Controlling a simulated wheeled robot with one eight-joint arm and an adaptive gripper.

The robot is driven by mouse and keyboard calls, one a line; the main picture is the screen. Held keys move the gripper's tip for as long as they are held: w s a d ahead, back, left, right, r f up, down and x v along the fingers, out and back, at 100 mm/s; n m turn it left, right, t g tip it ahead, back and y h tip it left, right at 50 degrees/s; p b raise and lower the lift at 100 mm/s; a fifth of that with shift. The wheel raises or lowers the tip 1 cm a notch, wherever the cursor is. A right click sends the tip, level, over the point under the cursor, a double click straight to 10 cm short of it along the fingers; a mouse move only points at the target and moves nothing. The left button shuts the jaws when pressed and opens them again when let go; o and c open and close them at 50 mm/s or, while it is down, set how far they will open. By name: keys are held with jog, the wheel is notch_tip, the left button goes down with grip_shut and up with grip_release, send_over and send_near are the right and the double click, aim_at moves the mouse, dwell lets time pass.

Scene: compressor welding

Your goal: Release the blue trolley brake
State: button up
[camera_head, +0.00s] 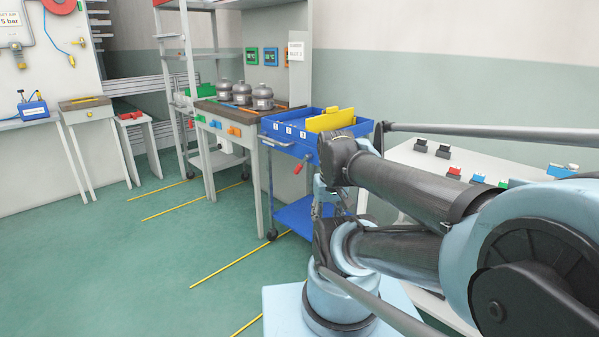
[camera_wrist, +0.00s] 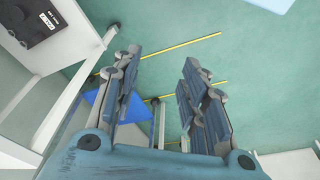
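The blue trolley (camera_head: 272,128) stands right of the workbench in the head view, with a blue upper tray and a blue lower shelf (camera_head: 297,217). A red lever (camera_head: 303,163) sticks out below its upper tray; I take it for the brake lever, though no label is readable. My gripper (camera_wrist: 160,68) is open and empty in the wrist view, its two fingers apart over the green floor. A blue panel (camera_wrist: 96,108), probably the trolley's lower shelf, shows beside and behind the left finger. In the head view my arm covers the trolley's right side. The red lever is not visible in the wrist view.
A white table (camera_head: 432,158) with small coloured parts stands at right. Green floor (camera_head: 165,240) is free at front left.

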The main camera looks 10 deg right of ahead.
jog(key=w+r+m+t, duration=0.2)
jog(key=w+r+m, duration=0.25)
jog(key=w, duration=0.75)
jog(key=m+t, duration=0.4)
jog(key=m, duration=0.4)
send_over(299, 172)
jog(key=s, duration=1)
notch_tip(299, 172, down, 2)
jog(key=shift+x, duration=8)
jog(key=shift+s+f, duration=0.1)
jog(key=shift+s, duration=0.1)
grip_shut()
